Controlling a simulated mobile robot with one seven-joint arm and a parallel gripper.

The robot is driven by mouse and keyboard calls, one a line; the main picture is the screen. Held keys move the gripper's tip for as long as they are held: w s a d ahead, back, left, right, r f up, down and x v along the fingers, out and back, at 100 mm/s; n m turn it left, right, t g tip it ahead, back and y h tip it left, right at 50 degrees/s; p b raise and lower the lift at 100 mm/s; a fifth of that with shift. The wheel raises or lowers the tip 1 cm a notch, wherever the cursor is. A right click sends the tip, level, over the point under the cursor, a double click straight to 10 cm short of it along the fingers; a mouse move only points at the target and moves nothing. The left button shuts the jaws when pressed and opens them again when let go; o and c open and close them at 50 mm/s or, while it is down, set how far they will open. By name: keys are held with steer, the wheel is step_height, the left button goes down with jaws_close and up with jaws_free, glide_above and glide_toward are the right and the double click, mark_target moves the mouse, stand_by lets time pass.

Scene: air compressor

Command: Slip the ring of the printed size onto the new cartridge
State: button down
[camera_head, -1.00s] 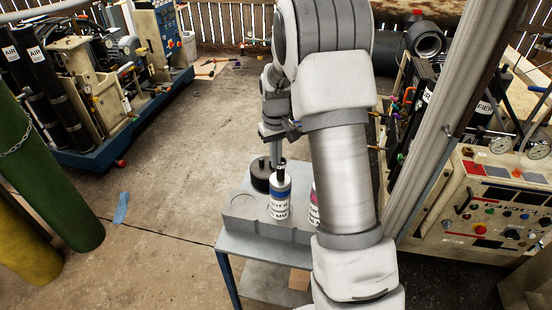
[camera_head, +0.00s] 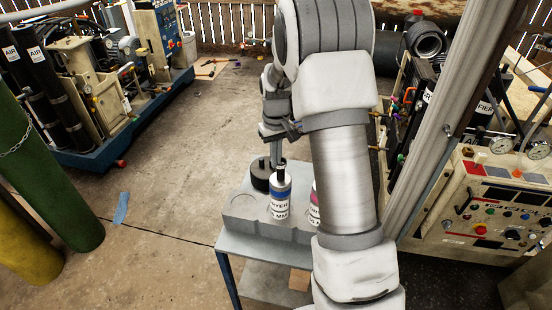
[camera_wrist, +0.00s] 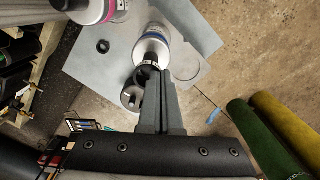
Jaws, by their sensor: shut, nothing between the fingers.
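A white cartridge with a blue band (camera_head: 280,200) stands upright on the small grey table, its black neck at the top; its label is too small to read fully. It also shows in the wrist view (camera_wrist: 152,48). My gripper (camera_head: 279,163) is shut and empty, pointing down, with its fingertips (camera_wrist: 163,75) right beside the black neck; I cannot tell whether they touch it. A small black ring (camera_wrist: 103,46) lies flat on the table. A second cartridge, with a magenta band (camera_wrist: 97,8), stands nearby and is mostly hidden behind my arm in the head view (camera_head: 315,205).
A dark round piece (camera_head: 260,178) stands behind the blue-banded cartridge. The grey table (camera_head: 240,243) has a raised block with a round recess (camera_head: 240,203) at its left. Green and yellow cylinders (camera_head: 60,195) stand at far left. A control panel (camera_head: 500,195) and post are at right.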

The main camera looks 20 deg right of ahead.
steer(key=shift+f+b, duration=0.35)
steer(key=shift+f, duration=0.2)
steer(key=shift+r, duration=0.25)
steer(key=shift+r+p, duration=0.35)
steer(key=shift+p, duration=0.05)
steer(key=shift+s, duration=0.15)
steer(key=shift+f+b, duration=0.5)
steer(key=shift+f, duration=0.05)
stand_by(1.2)
steer(key=shift+r, duration=0.15)
steer(key=shift+r+p, duration=0.35)
stand_by(0.3)
